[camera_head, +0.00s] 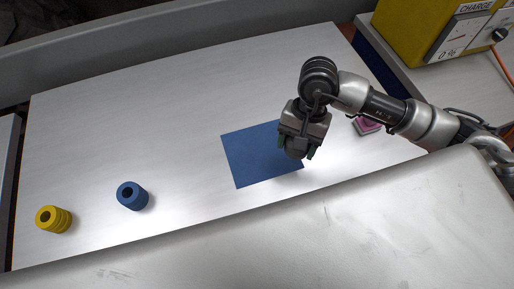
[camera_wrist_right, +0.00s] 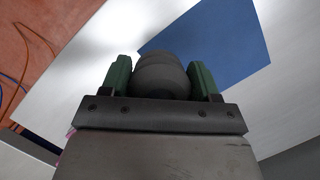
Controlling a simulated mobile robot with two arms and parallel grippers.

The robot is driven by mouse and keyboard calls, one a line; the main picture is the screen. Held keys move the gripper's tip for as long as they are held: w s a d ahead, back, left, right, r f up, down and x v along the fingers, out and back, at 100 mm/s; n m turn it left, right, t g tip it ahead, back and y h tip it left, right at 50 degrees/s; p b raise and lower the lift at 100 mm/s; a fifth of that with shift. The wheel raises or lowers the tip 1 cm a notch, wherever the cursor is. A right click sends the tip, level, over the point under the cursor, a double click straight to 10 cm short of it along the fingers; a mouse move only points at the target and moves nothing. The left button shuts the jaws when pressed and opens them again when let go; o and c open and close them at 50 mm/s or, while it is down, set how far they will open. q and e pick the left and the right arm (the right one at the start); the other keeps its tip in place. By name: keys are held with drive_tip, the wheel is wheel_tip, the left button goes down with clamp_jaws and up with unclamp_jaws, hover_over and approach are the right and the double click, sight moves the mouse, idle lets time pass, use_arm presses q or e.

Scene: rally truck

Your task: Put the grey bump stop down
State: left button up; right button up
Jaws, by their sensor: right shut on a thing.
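My right gripper (camera_head: 311,153) hangs over the right part of the blue mat (camera_head: 246,157) on the white table. It is shut on the grey bump stop (camera_head: 296,150), which shows between the green fingers. In the right wrist view the ribbed grey bump stop (camera_wrist_right: 161,76) sits between the two fingers of the gripper (camera_wrist_right: 161,80), with the blue mat (camera_wrist_right: 215,35) beyond it. I cannot tell whether the bump stop touches the mat. My left gripper is not in view.
A blue bump stop (camera_head: 131,196) and a yellow one (camera_head: 53,219) stand at the left of the white table (camera_head: 180,100). A pink thing (camera_head: 366,125) lies right of the gripper, partly behind my arm. A yellow charger box (camera_head: 412,28) stands at the top right.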

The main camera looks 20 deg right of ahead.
wheel_tip(320, 180, up, 3)
drive_tip(key=s+m+t+y+b, duration=0.1)
drive_tip(key=s+m+t+b, duration=0.2)
drive_tip(key=m, duration=0.7)
hover_over(255, 153)
drive_tip(key=d, duration=0.1)
wheel_tip(255, 153, down, 5)
drive_tip(key=shift+d+f, duration=0.1)
drive_tip(key=shift+f, duration=0.05)
wheel_tip(255, 153, down, 4)
drive_tip(key=shift+r+p, duration=0.1)
drive_tip(key=shift+p, duration=0.5)
drive_tip(key=shift+f, duration=0.2)
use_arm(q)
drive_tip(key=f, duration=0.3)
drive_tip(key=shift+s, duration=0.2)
